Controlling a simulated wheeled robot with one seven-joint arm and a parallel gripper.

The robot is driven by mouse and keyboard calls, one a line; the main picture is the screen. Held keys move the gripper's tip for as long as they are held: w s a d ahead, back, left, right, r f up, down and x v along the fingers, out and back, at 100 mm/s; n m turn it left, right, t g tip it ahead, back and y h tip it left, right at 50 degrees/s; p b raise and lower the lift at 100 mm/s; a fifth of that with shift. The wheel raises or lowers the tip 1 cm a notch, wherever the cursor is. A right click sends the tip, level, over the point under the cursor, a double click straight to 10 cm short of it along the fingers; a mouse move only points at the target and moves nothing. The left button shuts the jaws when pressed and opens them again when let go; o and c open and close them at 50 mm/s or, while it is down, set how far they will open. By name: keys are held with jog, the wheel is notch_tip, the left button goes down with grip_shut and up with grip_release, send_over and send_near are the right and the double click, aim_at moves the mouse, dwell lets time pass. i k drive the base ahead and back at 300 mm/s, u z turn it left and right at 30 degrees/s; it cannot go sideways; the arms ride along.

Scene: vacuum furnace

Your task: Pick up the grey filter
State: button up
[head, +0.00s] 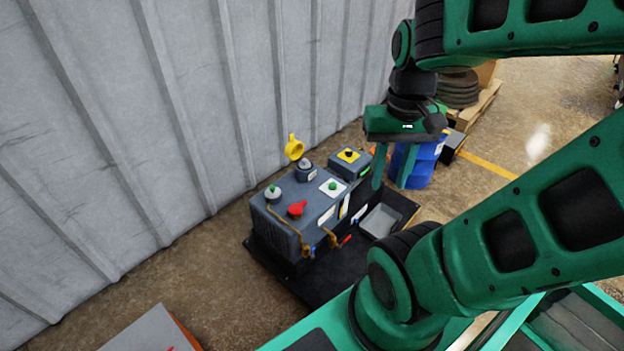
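A dark grey boxy pump unit (285,227) stands on a black base tray (325,280) by the wall. On its top is a small grey round part with a pale cap (305,164), beside a raised yellow ring-shaped part (294,147). Another round part with a pale cap and green tip (272,192) sits at the left corner. I cannot tell for certain which is the grey filter. My gripper (391,182) points down, its two green fingers apart with nothing seen between them. It appears to the right of the unit in the head view.
A red handle (298,209) sits on the unit's top. A blue drum (425,158) and a pallet with coiled hoses (458,90) stand behind. A corrugated wall (130,120) closes the left side.

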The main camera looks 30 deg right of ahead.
aim_at(304, 165)
jog(key=u, duration=0.1)
jog(key=k, duration=0.2)
jog(key=u, duration=2.5)
jog(key=k, duration=1.2)
jog(key=z, duration=2.6)
